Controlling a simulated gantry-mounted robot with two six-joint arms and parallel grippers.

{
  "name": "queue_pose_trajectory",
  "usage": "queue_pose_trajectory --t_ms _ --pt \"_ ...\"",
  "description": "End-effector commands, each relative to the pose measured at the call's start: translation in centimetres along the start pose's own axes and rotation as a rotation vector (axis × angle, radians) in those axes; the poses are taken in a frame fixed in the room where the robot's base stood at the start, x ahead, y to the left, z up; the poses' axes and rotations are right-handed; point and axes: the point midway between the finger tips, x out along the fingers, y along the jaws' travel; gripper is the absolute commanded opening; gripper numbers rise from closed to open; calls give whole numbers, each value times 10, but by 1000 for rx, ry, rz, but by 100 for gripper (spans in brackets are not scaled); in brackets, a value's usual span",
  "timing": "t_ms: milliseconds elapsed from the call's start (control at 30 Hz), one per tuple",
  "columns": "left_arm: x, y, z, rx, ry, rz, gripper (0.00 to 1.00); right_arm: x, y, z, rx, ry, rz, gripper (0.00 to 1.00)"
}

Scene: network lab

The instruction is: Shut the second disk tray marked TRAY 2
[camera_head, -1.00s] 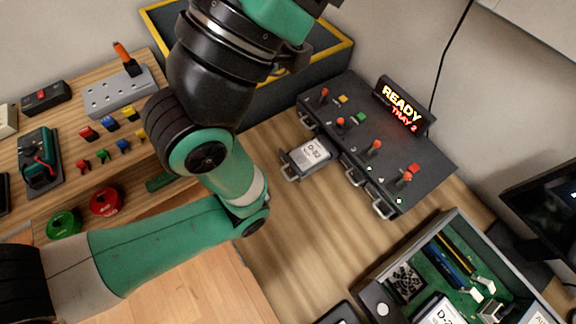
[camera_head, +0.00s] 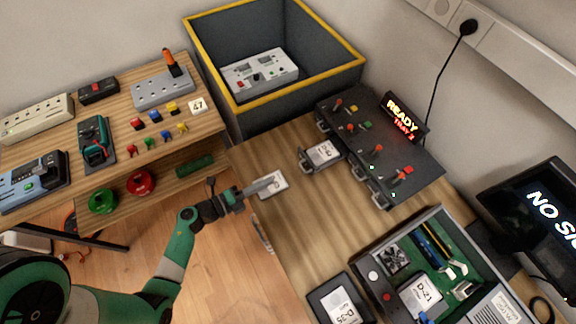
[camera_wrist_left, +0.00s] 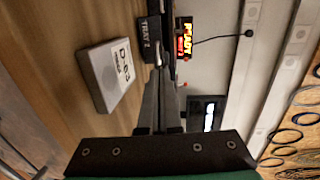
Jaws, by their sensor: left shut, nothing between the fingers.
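The dark disk enclosure (camera_head: 408,160) stands on the wooden bench. One tray (camera_head: 322,155) is pulled out from its front with a labelled disk in it. In the left wrist view the tray front marked TRAY 2 (camera_wrist_left: 151,42) lies ahead of the fingers. My left gripper (camera_head: 275,183) is shut and empty, and its fingers point toward the tray with a gap between. It also shows in the left wrist view (camera_wrist_left: 160,78). A loose disk marked D-63 (camera_wrist_left: 110,72) lies flat on the bench beside the fingers; it shows in the head view (camera_head: 270,190). My right gripper is out of view.
A lit READY sign (camera_head: 403,114) stands on the enclosure. A yellow-rimmed grey bin (camera_head: 290,100) is behind. An open chassis (camera_head: 440,265) stands at front right, near a black box (camera_head: 340,300). Bench between tray and chassis is bare.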

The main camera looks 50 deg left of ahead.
Motion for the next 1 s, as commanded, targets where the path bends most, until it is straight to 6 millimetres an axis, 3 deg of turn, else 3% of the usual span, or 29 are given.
queue_pose_trajectory --t_ms 267,700,1000 --pt "0 11 -8 -3 20 23 0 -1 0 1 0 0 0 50" --pt "76 12 -10 -1 21 18 0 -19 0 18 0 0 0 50" --pt "97 10 -9 -4 16 20 0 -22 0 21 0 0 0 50"
